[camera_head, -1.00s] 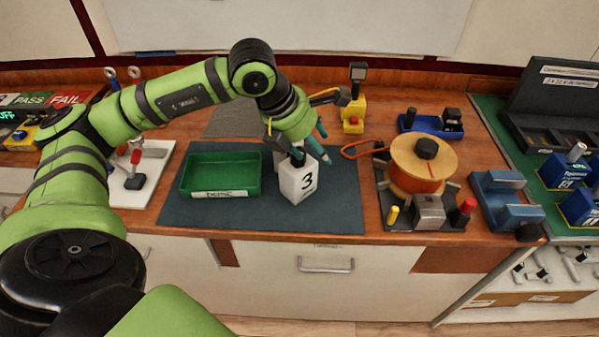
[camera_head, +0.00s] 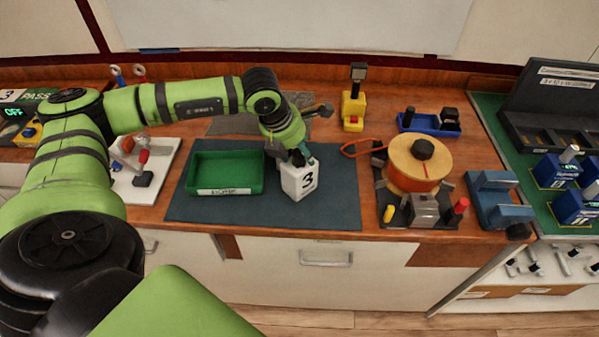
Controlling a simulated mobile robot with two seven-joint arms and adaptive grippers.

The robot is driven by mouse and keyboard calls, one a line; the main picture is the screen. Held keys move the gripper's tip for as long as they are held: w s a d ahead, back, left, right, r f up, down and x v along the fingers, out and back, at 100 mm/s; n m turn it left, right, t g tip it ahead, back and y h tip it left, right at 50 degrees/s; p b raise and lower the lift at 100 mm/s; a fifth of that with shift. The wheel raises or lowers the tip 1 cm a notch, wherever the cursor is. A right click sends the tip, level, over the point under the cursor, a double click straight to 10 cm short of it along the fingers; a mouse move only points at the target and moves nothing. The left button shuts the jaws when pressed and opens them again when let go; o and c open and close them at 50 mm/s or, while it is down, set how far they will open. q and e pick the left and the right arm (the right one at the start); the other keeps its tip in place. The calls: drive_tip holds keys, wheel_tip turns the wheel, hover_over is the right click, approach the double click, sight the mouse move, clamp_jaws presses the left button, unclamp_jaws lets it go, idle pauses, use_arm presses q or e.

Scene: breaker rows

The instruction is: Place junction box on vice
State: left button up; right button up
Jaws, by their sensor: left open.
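A white box marked 3 (camera_head: 300,181), which looks like the junction box, stands on the dark mat (camera_head: 339,205), right of the green tray. My left gripper (camera_head: 298,158) is open at the top of this box. Its fingers hide part of the box's top, and I cannot tell whether they touch it. The vice appears to be the blue block with a slot (camera_head: 497,200) at the right end of the wooden counter. Its jaws look empty. My right gripper is not in view.
A green tray (camera_head: 225,191) stands left of the box. A fixture with an orange spool (camera_head: 418,165) stands between the mat and the vice. A blue tray (camera_head: 430,124) and a yellow stand (camera_head: 353,110) are behind. The mat's right part is clear.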

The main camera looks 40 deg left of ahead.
use_arm(q)
drive_tip(key=shift+s, duration=0.1)
clamp_jaws()
drive_tip(key=shift+r, duration=0.1)
